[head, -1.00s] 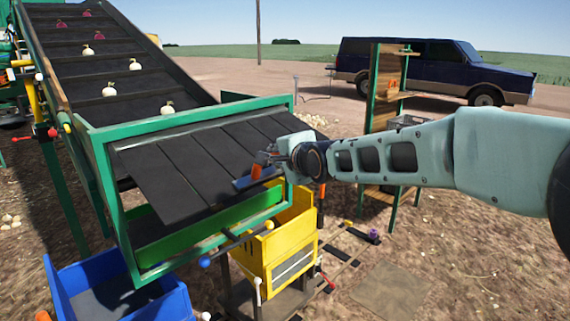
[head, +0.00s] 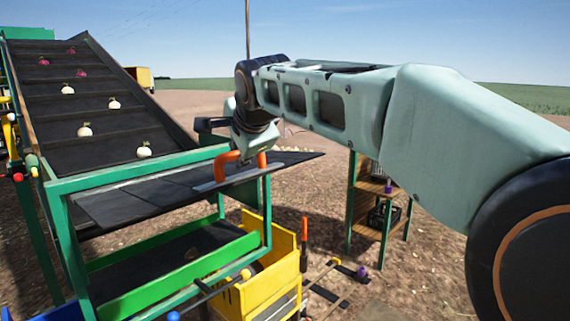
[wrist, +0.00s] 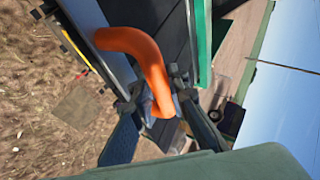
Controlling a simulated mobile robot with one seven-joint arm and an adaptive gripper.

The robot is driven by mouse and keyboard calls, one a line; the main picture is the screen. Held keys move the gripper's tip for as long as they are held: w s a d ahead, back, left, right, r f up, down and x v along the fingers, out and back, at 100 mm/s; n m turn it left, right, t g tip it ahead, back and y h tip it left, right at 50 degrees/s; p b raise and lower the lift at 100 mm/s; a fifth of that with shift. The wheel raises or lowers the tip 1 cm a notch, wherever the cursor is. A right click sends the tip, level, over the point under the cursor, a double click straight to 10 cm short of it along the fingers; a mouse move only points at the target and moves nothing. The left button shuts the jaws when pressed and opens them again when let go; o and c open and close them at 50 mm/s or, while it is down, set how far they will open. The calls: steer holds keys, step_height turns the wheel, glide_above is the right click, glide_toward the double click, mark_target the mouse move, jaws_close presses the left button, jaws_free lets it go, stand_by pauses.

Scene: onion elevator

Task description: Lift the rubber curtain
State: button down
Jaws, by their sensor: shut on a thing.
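The black rubber curtain (head: 150,197) hangs out from the green frame (head: 150,172) at the lower end of the onion elevator. It is raised to nearly level, its right end sticking out past the frame. An orange handle (head: 222,166) stands on a pale bar across the curtain. My gripper (head: 243,158) is above that bar, and its fingers are shut on the orange handle. The wrist view shows the handle (wrist: 148,58) running between the two fingers (wrist: 163,110), with the dark curtain (wrist: 160,22) behind it. My wrist partly hides the handle in the head view.
Several white and red onions lie on the sloping belt (head: 110,118). A green trough (head: 180,275) and a yellow bin (head: 285,260) stand below the curtain. A wooden shelf (head: 367,228) stands to the right. Open ground lies beyond.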

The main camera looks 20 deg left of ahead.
steer(key=shift+w+a+r+g+h+p, duration=0.1)
steer(key=shift+a+r+g+h+p, duration=0.15)
steer(key=shift+r, duration=0.4)
steer(key=shift+w+a+r+g+h+p, duration=0.1)
steer(key=shift+a+r+g+h+p, duration=0.1)
steer(key=shift+r+h, duration=0.3)
steer(key=shift+r, duration=0.2)
steer(key=c, duration=1.8)
jaws_free()
steer(key=shift+c, duration=0.2)
steer(key=v, duration=1.2)
steer(key=shift+d+f, duration=0.15)
steer(key=shift+d, duration=0.05)
